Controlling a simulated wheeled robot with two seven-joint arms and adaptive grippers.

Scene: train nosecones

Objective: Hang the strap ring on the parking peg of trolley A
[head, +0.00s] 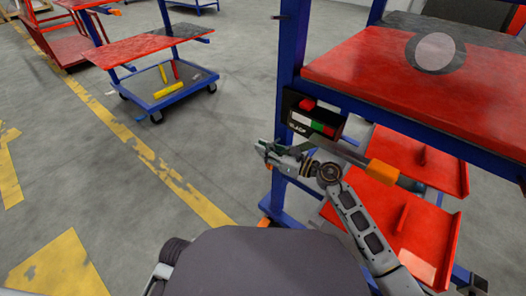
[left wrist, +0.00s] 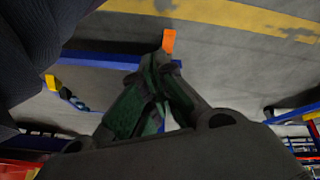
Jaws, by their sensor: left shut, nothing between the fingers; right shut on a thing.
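My right gripper (head: 266,150) is shut in the head view, close to the left post of the near blue-framed trolley (head: 291,60). It holds something small at its fingertips, too small to make out, so I cannot tell whether it is the strap ring. A short dark peg (head: 279,17) juts left from the upper part of that post, well above the gripper. I cannot tell whether this is the parking peg, or which trolley is A. My left gripper (left wrist: 160,62) is shut and empty in the left wrist view, with an orange tip (left wrist: 169,40) just beyond its fingers.
The near trolley has a red top shelf (head: 345,70) with a grey disc (head: 435,51), a small bin (head: 312,117) and an orange-ended bar (head: 383,172). Another trolley (head: 160,95) with a red shelf stands at the back left. The marked floor (head: 95,160) between is free.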

